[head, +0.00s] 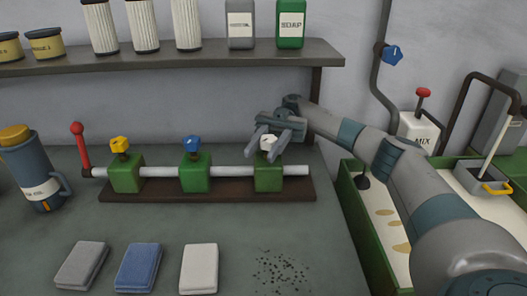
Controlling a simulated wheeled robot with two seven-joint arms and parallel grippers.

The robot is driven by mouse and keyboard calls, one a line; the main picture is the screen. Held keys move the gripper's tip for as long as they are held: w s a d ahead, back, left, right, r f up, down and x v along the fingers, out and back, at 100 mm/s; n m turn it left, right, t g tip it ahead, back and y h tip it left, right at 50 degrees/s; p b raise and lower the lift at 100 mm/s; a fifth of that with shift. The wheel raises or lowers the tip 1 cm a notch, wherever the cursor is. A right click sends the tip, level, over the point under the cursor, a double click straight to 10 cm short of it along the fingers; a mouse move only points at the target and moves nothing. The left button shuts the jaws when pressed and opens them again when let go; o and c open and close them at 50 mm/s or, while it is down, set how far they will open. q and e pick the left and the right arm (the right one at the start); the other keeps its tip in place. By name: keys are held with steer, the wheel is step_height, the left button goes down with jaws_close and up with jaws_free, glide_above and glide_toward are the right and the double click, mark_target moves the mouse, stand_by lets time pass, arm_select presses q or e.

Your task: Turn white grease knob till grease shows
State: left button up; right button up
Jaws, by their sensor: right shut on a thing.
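The white grease knob (268,142) sits on top of the rightmost green valve block (268,176) on a pipe manifold. My right gripper (268,146) reaches in from the right and is shut on the white knob, with a finger on each side of it. A yellow knob (120,145) and a blue knob (192,144) top the other two green blocks to the left. I see no grease around the white knob's block. My left gripper is not in view.
A red-handled lever (79,140) stands at the pipe's left end. A jug (36,173) is at the far left. Folded grey (82,265), blue (139,267) and white (199,268) cloths and dark specks (281,272) lie in front. A green-edged tray (366,235) is at right.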

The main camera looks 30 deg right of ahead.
steer(key=o, duration=1)
steer(key=shift+o, duration=0.2)
steer(key=shift+a, duration=0.1)
steer(key=shift+r, duration=0.1)
steer(key=shift+r, duration=0.1)
